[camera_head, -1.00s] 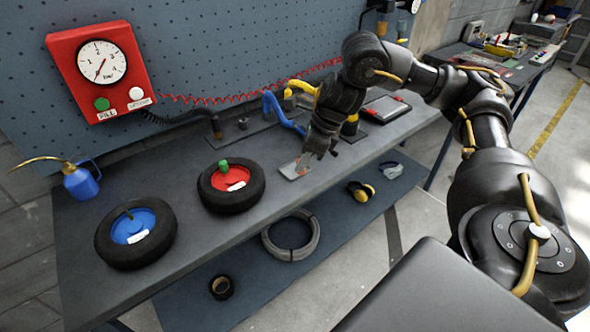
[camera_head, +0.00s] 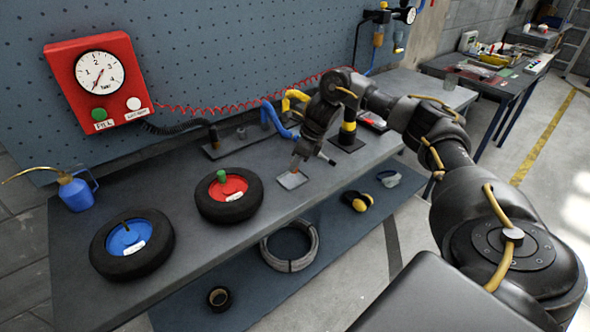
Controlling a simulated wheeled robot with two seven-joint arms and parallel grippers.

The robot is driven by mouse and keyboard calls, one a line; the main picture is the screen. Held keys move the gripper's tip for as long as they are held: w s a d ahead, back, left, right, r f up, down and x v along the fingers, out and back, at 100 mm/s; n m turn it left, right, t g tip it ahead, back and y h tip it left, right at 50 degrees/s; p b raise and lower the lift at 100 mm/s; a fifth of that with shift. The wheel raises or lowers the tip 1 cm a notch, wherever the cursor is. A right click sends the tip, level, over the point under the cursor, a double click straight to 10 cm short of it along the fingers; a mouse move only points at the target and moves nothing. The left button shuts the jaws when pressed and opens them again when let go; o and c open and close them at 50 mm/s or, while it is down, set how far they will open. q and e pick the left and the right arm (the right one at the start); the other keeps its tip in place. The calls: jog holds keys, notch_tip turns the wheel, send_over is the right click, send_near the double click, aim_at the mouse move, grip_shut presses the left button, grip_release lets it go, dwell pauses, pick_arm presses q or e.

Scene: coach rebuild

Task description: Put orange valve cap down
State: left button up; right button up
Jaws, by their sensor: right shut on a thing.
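My right gripper (camera_head: 296,166) is shut, pointing down just above a small light grey pad (camera_head: 291,181) on the workbench. The orange valve cap is too small and hidden at the fingertips to make out clearly. A wheel with a red hub (camera_head: 229,197) and a green cap (camera_head: 222,175) on its valve lies left of the pad. A wheel with a blue hub (camera_head: 131,245) lies further left; its valve shows no coloured cap. My left gripper is not in view.
A red gauge box (camera_head: 97,82) hangs on the pegboard. A blue oil can (camera_head: 77,191) stands at the bench's left end. Bare bench (camera_head: 200,255) lies in front of the wheels.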

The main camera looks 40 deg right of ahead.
jog(key=shift+w+d+f, duration=0.3)
jog(key=shift+w+f, duration=0.15)
jog(key=shift+f, duration=0.2)
notch_tip(320, 180, down, 2)
jog(key=shift+f+p, duration=0.1)
jog(key=shift+p, duration=0.75)
jog(key=shift+f, duration=0.4)
jog(key=shift+f, duration=0.1)
jog(key=o, duration=0.7)
jog(key=shift+o, duration=0.2)
